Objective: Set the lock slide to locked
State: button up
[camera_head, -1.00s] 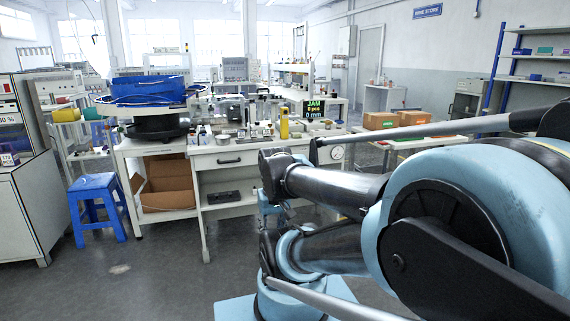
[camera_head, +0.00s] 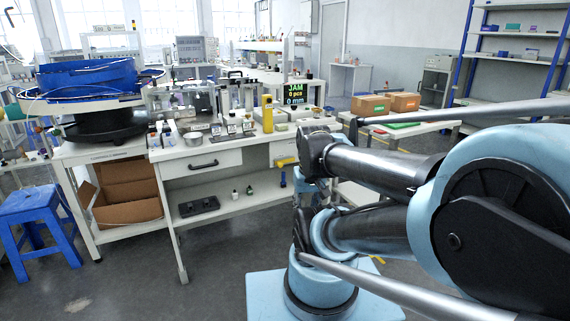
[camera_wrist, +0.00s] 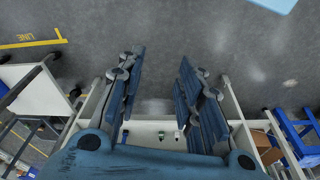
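I cannot make out the lock slide in either view; it is too small or hidden. The blue feeder bowl (camera_head: 88,80) sits on a dark round base at the left end of the workbench (camera_head: 205,150). To its right is a small bench fixture (camera_head: 185,100) with clear panels and fine parts. A display reading JAM, 0 pcs, 0 mm (camera_head: 296,93) stands at the right of the bench. My gripper (camera_wrist: 162,58) shows in the wrist view with its two blue fingers apart and nothing between them.
A yellow bottle (camera_head: 267,114), small bottles and a metal dish (camera_head: 193,138) crowd the bench top. A blue stool (camera_head: 35,222) and an open cardboard box (camera_head: 127,193) are at left. Cardboard boxes (camera_head: 370,105) sit on a table at right. Floor before the bench is clear.

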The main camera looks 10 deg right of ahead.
jog(key=shift+o, duration=1)
jog(key=w+r+n+t, duration=0.1)
jog(key=w+r, duration=0.4)
jog(key=w, duration=0.7)
jog(key=w+r+n, duration=0.1)
jog(key=w+r, duration=0.4)
jog(key=w, duration=0.6)
jog(key=n+t, duration=0.1)
jog(key=t, duration=0.1)
send_over(280, 163)
jog(key=s, duration=0.7)
notch_tip(280, 163, down, 5)
jog(key=x, duration=1.6)
jog(key=shift+s+f, duration=0.2)
jog(key=shift+f, duration=0.3)
grip_shut()
